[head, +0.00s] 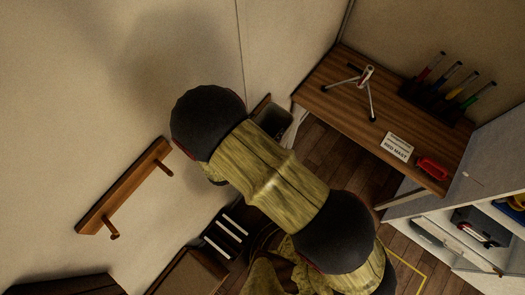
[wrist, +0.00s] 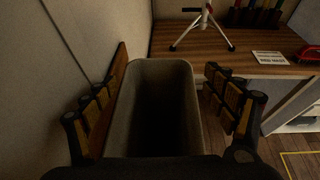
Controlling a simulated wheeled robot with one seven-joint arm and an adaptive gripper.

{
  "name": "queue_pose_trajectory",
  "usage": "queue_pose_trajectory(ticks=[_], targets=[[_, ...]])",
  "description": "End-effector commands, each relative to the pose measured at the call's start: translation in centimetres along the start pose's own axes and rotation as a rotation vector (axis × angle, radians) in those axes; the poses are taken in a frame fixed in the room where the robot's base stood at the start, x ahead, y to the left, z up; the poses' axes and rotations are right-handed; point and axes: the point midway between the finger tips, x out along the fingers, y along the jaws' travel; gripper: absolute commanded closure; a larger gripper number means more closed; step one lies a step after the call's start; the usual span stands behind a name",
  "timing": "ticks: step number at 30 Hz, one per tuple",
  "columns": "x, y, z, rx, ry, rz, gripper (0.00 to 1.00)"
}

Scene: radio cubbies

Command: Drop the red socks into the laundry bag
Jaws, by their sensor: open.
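A grey open-topped container (wrist: 160,68), dark inside, sits against a wooden board in the wrist view. It also shows in the head view (head: 274,117), partly covered by my arm. It may be the laundry bag, but I cannot tell for sure. My gripper (wrist: 158,88) is open and empty, its two fingers spread to either side of the container in the picture. I cannot tell how far above or before it they are. In the head view my arm hides the gripper. I see no red socks that I can make out.
A wooden desk (head: 335,103) at the right bears a small tripod (head: 366,80), several pens (head: 447,88), a white card (head: 397,146) and a red object (head: 432,168). White cubbies (head: 458,235) stand at lower right. A wooden peg rack (head: 125,186) is on the left wall.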

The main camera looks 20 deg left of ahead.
Motion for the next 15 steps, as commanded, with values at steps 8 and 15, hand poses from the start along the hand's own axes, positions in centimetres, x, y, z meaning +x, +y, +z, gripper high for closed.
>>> queue_pose_trajectory(ticks=[8, 15], targets=[[-2.5, 0.1, 0.0, 0.000, 0.000, 0.004, 0.15], [-6.2, 0.2, 0.0, 0.000, 0.000, 0.004, 0.15]])
